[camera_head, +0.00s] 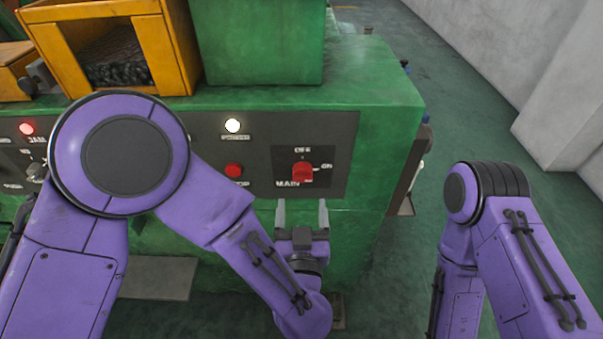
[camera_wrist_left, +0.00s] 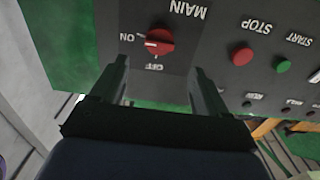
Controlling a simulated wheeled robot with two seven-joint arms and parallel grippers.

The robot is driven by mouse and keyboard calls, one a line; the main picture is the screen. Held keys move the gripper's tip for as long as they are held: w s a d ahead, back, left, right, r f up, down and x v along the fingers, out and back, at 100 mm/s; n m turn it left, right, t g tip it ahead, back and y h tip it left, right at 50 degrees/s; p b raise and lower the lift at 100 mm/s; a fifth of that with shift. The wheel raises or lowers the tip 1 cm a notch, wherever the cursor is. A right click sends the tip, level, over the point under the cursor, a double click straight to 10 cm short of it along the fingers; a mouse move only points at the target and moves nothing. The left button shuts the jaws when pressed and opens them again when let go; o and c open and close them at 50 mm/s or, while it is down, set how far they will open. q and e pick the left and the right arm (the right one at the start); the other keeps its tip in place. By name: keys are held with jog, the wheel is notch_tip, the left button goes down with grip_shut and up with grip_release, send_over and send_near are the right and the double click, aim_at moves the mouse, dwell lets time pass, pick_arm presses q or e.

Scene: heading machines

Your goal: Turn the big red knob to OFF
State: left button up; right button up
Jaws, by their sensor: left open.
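The big red knob (camera_head: 302,172) is on the dark panel at the right end of the green machine, with OFF above it, ON to its right and MAIN below left. Its white mark points toward ON. The knob also shows in the left wrist view (camera_wrist_left: 158,42), where the labels appear upside down and the mark lies on the ON side. My left gripper (camera_head: 302,208) is open and empty, its two fingers pointing up just below the knob and apart from it. In the left wrist view the fingers (camera_wrist_left: 158,80) stand to either side below the knob. My right gripper is not in view.
A red stop button (camera_head: 234,170) and a lit white power lamp (camera_head: 233,125) are left of the knob; a green start button (camera_wrist_left: 283,66) shows in the wrist view. A yellow bin (camera_head: 160,50) stands on the green machine (camera_head: 370,75). Open floor lies to the right.

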aim_at(303, 179)
pick_arm(q)
jog(key=w+p, duration=0.2)
jog(key=w, duration=0.7)
jog(key=shift+w, duration=0.3)
jog(key=shift+d, duration=0.1)
jog(key=c, duration=1)
